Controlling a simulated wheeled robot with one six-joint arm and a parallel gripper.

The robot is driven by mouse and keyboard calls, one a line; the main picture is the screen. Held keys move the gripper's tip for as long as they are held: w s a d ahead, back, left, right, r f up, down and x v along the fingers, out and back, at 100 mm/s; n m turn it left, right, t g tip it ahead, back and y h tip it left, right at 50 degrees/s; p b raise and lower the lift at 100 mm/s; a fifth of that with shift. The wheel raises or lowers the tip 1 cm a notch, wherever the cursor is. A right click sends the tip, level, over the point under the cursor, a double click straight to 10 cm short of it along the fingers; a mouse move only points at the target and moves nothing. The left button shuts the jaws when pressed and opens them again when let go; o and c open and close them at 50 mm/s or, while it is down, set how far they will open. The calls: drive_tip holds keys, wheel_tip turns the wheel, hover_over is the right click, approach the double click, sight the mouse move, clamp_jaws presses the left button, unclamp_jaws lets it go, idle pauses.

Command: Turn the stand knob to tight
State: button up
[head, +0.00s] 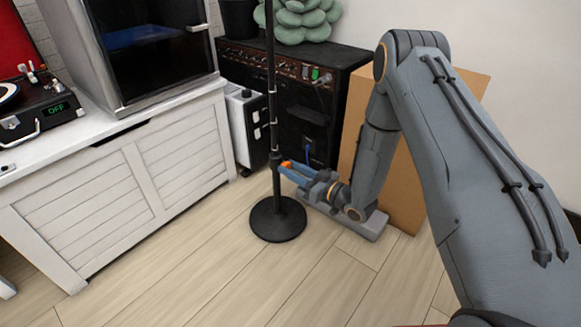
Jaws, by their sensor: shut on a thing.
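A black stand with a thin upright pole (271,95) and a round base (277,220) stands on the floor. My gripper (285,166) reaches in from the right at the lower part of the pole, above the base. Its jaws, with orange at the tip, are shut on the stand knob at the side of the pole. The knob itself is mostly hidden by the fingers, so its turned position cannot be told.
A black amplifier (310,95) with a green plant-like thing (302,20) on top stands behind the pole. A cardboard box (402,205) and a grey flat thing (372,229) are behind my arm. A white cabinet (110,195) is at left. The front floor (200,275) is clear.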

drive_tip(key=m+p, duration=0.3)
drive_tip(key=m, duration=0.3)
drive_tip(key=shift+w+d+m+p, duration=0.1)
drive_tip(key=shift+d+m+p, duration=0.05)
drive_tip(key=shift+m+p, duration=0.2)
drive_tip(key=m+p, duration=0.2)
drive_tip(key=m, duration=1)
drive_tip(key=shift+w+d+f+m+p, duration=0.1)
drive_tip(key=shift+m+p, duration=0.25)
drive_tip(key=shift+p, duration=0.05)
drive_tip(key=m, duration=0.6)
